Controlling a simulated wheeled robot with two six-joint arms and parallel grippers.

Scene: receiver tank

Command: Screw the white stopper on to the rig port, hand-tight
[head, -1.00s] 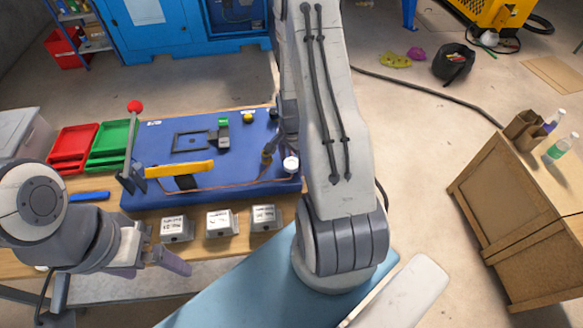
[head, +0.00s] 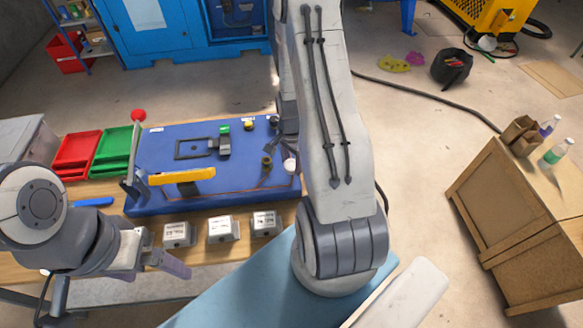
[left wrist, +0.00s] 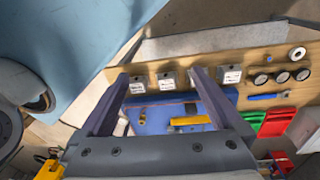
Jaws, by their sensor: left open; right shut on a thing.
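The white stopper (head: 290,165) is at the right end of the blue rig board (head: 200,202) in the head view. My right gripper (head: 284,157) is shut on it, mostly hidden behind my right arm. A brass fitting (head: 267,162), which looks like the rig port, stands just left of the stopper; I cannot tell whether they touch. My left gripper (head: 166,258) is open and empty in front of the bench, and its spread fingers also show in the left wrist view (left wrist: 158,78).
A yellow lever (head: 182,176) lies across the board's left part. Red (head: 77,150) and green (head: 114,148) trays stand at left. A cardboard cabinet (head: 520,225) is at right.

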